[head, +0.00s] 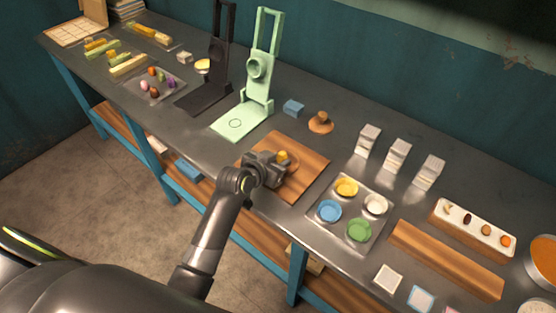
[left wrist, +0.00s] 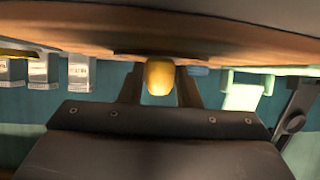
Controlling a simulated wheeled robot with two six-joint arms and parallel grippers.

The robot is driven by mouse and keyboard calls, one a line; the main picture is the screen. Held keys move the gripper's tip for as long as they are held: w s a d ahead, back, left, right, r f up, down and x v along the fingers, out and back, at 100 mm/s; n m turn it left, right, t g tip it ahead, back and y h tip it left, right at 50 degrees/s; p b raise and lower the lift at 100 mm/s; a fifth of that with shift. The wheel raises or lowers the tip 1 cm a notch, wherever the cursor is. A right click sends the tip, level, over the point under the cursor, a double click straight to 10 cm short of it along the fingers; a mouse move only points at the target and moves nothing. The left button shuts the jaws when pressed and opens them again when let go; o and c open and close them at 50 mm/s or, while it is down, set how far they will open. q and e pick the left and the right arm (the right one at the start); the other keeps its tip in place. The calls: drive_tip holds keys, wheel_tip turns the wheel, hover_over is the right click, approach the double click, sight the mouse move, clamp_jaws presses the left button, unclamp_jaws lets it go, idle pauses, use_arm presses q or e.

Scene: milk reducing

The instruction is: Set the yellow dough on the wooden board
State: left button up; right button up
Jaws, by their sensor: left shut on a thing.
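The wooden board (head: 310,163) lies flat near the front edge of the table, and its brown surface also runs across the top of the left wrist view (left wrist: 70,35). The small yellow dough (head: 283,154) is at the tip of my left gripper (head: 284,163), over the board. In the left wrist view the dough (left wrist: 159,77) sits between the two dark fingers, which are shut on it. It appears very close to the board surface; I cannot tell whether it touches. The gripper body hides part of the board. My right gripper is not in view.
A tray of coloured bowls (head: 325,226) stands right of the board. A light green press (head: 258,95) and a black press (head: 212,80) stand to its left. A wooden knob-like piece (head: 320,122) and a blue block (head: 293,107) are behind it. White cartons (head: 397,155) stand at the back right.

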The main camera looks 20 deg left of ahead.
use_arm(q)
drive_tip(key=shift+f, duration=0.15)
drive_tip(key=o, duration=1)
drive_tip(key=b+v, duration=0.1)
drive_tip(key=v, duration=1.6)
drive_tip(key=shift+s+a, duration=0.1)
drive_tip(key=shift+s, duration=0.15)
